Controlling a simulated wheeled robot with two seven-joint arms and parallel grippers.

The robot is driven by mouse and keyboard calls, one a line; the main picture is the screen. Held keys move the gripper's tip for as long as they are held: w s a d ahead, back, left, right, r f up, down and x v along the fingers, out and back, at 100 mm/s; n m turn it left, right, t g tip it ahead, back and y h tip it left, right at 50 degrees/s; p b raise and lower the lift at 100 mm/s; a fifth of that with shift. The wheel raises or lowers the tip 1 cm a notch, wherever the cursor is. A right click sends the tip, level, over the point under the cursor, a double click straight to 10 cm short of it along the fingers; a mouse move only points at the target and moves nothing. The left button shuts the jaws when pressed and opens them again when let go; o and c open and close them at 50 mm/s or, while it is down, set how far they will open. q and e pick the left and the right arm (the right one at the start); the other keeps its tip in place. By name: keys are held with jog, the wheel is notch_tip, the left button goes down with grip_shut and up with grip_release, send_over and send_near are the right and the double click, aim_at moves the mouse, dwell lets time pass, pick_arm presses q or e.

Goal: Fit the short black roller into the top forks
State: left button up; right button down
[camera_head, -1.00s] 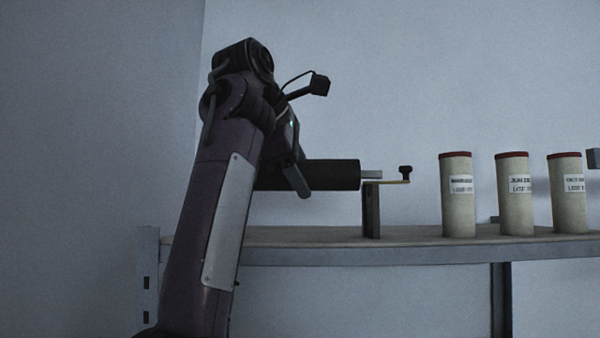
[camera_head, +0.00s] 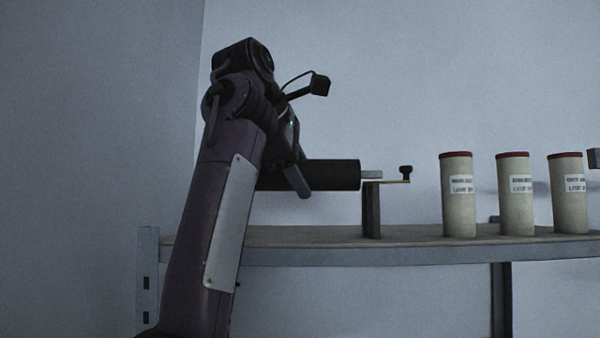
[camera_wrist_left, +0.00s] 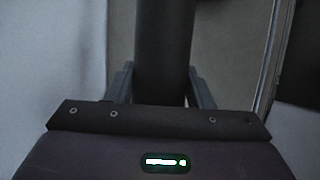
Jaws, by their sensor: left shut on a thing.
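The black roller (camera_head: 335,174) lies level above the shelf in the head view, with a pale metal shaft (camera_head: 372,174) at its right end. The shaft end is at the top of an upright fork post (camera_head: 371,210) with a crank handle; I cannot tell whether it rests in the fork. My left gripper (camera_head: 302,183) is shut on the roller, and my arm hides the roller's left end and whatever stands there. In the left wrist view the roller (camera_wrist_left: 163,45) runs between the two fingers (camera_wrist_left: 160,85). My right gripper is not in view.
A shelf (camera_head: 300,254) with a metal front edge runs across the scene. Three pale canisters with red lids (camera_head: 457,200) and labels stand on it to the right. A grey wall is behind. The shelf between the post and the canisters is clear.

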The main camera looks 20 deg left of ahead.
pick_arm(q)
jog(key=shift+f+b, duration=1.2)
jog(key=shift+f, duration=0.15)
dwell(0.3)
jog(key=o, duration=1.4)
jog(key=shift+s, duration=0.15)
jog(key=shift+c, duration=0.2)
jog(key=shift+s+a+r+b, duration=0.1)
jog(key=shift+s+r+b, duration=0.15)
jog(key=shift+b, duration=0.45)
jog(key=b+v, duration=0.1)
jog(key=v, duration=0.6)
jog(key=shift+b, duration=0.3)
